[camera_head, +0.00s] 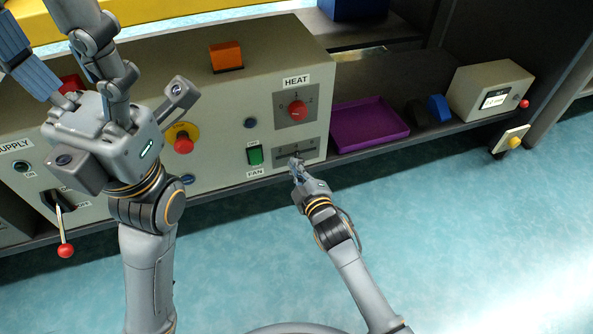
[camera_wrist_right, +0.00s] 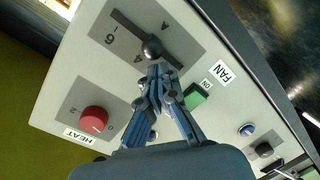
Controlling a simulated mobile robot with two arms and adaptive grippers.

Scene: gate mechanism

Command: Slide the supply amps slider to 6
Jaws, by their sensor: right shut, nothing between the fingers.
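The amps slider's dark round knob (camera_wrist_right: 152,47) stands in a straight dark slot on a grey plate (camera_wrist_right: 185,58) in the right wrist view. The marks 6, 4 and A show beside the slot, and the knob is nearest the 4; the exact reading is unclear. My right gripper (camera_wrist_right: 157,78) is shut and empty, its tips just beside the knob; contact cannot be told. In the head view, the right gripper (camera_head: 296,165) partly covers the slider plate (camera_head: 312,147). My left gripper (camera_head: 45,30) is raised at the upper left, fingers apart and empty.
A red HEAT knob (camera_head: 297,109) is above the slider, and a green FAN switch (camera_head: 255,155) is left of it. A lever with a red ball (camera_head: 66,250) sticks out at the lower left. A purple tray (camera_head: 370,127) lies right of the cabinet. The floor in front is clear.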

